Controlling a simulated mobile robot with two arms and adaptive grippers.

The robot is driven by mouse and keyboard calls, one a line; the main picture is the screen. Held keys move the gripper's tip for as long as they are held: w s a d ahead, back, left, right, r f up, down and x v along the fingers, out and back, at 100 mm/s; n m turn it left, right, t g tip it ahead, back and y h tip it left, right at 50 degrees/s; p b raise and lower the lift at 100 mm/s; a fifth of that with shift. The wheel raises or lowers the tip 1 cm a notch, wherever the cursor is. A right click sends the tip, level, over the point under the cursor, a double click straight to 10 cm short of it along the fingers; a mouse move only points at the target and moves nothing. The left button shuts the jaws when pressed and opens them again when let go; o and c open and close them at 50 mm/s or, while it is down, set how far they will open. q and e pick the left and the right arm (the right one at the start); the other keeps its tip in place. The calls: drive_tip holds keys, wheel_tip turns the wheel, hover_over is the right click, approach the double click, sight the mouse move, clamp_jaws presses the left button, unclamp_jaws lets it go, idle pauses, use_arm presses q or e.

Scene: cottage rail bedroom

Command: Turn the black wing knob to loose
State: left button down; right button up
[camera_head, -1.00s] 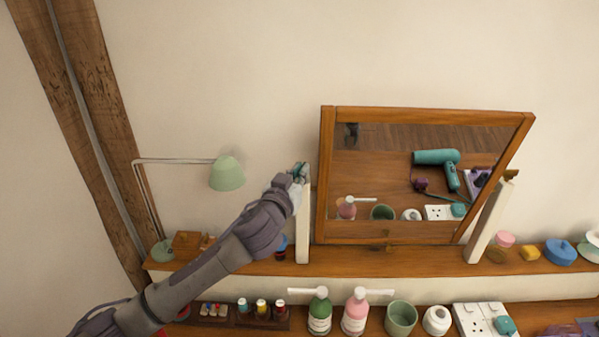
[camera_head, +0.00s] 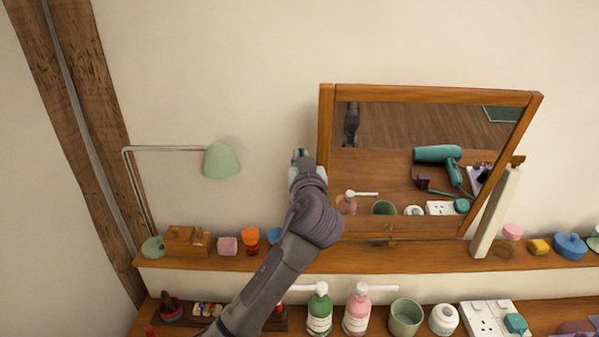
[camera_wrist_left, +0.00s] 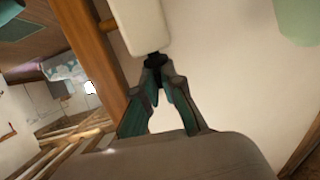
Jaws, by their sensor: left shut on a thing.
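The mirror (camera_head: 430,88) has a wooden frame and stands on the shelf. Its right pale post (camera_head: 494,212) shows, while its left post is hidden behind my left arm in the head view. In the left wrist view, the pale post end (camera_wrist_left: 140,22) is just above my fingers. The black wing knob (camera_wrist_left: 155,59) is a small dark piece at the post, mostly covered by the fingertips. My left gripper (camera_head: 301,158) is at the mirror's left side, its fingers (camera_wrist_left: 157,72) shut on the knob. The knob's wing angle cannot be made out. My right gripper is out of view.
A green lamp (camera_head: 221,161) stands left of my arm. Small items, including a pink block (camera_head: 228,246) and an orange cup (camera_head: 250,240), line the shelf (camera_head: 420,259). Pump bottles (camera_head: 319,313) and a green cup (camera_head: 405,318) stand below. The wall above is clear.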

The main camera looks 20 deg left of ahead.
use_arm(q)
drive_tip(key=shift+w+d+f+n+g+y+b, duration=0.1)
drive_tip(key=shift+n+g+y+b, duration=0.2)
drive_tip(key=shift+n+y+b, duration=0.25)
drive_tip(key=shift+d+f+n+g+y+b, duration=0.1)
drive_tip(key=shift+n+g+y+b, duration=0.25)
drive_tip(key=shift+y+b, duration=0.25)
drive_tip(key=shift+r+n+g+y+b, duration=0.15)
drive_tip(key=shift+n+g+y+b, duration=0.25)
drive_tip(key=shift+y+b, duration=0.25)
drive_tip(key=c, duration=1.3)
unclamp_jaws()
drive_tip(key=shift+r, duration=0.15)
drive_tip(key=shift+a, duration=0.1)
